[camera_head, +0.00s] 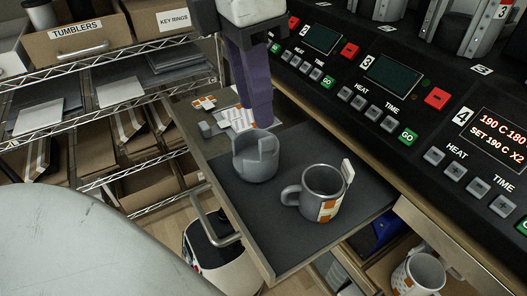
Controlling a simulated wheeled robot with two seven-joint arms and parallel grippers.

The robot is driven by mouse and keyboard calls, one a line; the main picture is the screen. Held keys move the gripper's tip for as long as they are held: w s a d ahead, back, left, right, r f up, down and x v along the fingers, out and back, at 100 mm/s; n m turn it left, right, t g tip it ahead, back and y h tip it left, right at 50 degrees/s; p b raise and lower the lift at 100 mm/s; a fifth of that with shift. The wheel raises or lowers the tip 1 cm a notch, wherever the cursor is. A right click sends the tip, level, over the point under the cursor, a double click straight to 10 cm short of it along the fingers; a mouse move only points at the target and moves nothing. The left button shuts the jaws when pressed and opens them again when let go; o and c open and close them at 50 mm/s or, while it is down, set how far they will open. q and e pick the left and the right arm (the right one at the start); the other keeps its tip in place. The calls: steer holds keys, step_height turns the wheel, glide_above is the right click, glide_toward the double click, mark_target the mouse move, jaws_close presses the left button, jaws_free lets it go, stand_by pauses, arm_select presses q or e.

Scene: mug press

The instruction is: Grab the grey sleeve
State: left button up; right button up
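The grey sleeve (254,166) is a short, open cup-like shell with a notched rim. It stands upright on the dark mat of a pulled-out drawer (262,232). My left gripper (256,122), with purple fingers, points down just behind and above the sleeve's rim. The two fingers look close together, and their gap is hard to make out. I cannot tell whether they touch the sleeve; nothing shows held between them. A grey mug (318,182) with an orange-and-white wrap stands to the right of the sleeve, its handle facing left. My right gripper is not in view.
Patterned paper sheets (231,117) and a small grey block (205,129) lie behind the sleeve. Press control panels (400,80) run along the right. A wire rack with a tumblers box (80,42) stands at left. Another mug (418,275) sits below right.

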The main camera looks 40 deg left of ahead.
mark_target(265, 138)
arm_select(q)
step_height(265, 138, down, 2)
steer(key=shift+w+d+f+p, duration=0.15)
steer(key=shift+w+f, duration=0.1)
steer(key=shift+f, duration=0.65)
steer(key=shift+w+d+f+p, duration=0.1)
steer(key=shift+w+f, duration=0.1)
steer(key=shift+f, duration=0.65)
steer(key=shift+w+d+f+p, duration=0.15)
steer(key=shift+w+f, duration=0.1)
steer(key=shift+f, duration=0.65)
jaws_close()
